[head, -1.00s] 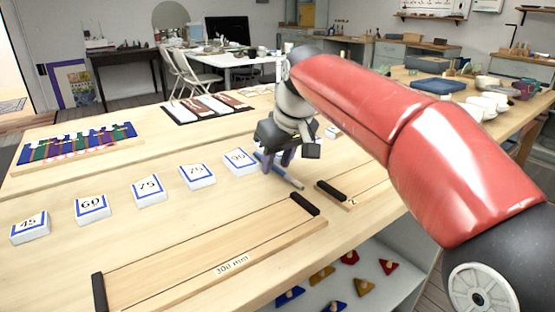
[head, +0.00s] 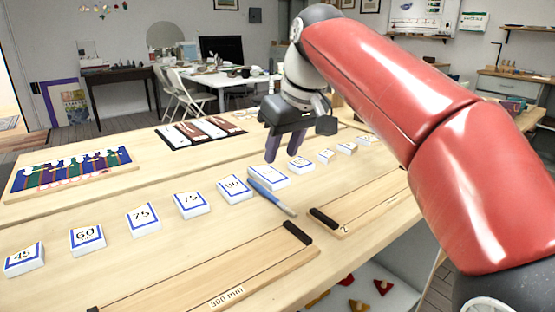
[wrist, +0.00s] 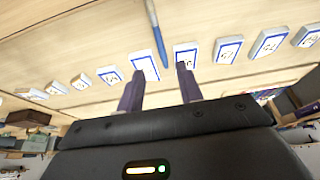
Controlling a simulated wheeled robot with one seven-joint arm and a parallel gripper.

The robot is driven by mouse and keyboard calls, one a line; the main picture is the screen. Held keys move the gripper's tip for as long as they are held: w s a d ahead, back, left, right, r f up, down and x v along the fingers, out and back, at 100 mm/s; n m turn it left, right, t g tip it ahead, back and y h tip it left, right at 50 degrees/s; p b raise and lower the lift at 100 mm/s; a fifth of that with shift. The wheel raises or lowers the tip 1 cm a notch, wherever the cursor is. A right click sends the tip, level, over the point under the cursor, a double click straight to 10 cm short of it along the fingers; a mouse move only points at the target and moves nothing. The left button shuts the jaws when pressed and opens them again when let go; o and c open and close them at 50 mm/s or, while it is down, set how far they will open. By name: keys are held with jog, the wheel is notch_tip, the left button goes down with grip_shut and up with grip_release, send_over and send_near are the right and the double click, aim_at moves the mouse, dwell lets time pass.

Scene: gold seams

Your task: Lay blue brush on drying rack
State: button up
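The blue brush (head: 267,194) lies on the wooden table, beside the card marked 90, its pale end toward the front edge. It also shows in the wrist view (wrist: 158,38), beyond the fingers. My gripper (head: 273,146) is above the table, behind and above the brush and apart from it. In the wrist view my gripper (wrist: 160,88) has its two fingers well apart with nothing between them. I cannot tell for sure which thing is the drying rack; a board with blue, green and red stripes (head: 70,172) lies at the left.
A row of numbered cards (head: 144,219) runs along the table on both sides of the brush. A wooden board marked 300 mm (head: 200,280) with black end bars lies in front. A dark tray (head: 173,141) with white and brown pieces lies farther back. Clear table lies between.

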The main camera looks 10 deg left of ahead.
jog(key=shift+s+d+r, duration=0.15)
jog(key=shift+r, duration=0.25)
jog(key=shift+d, duration=0.1)
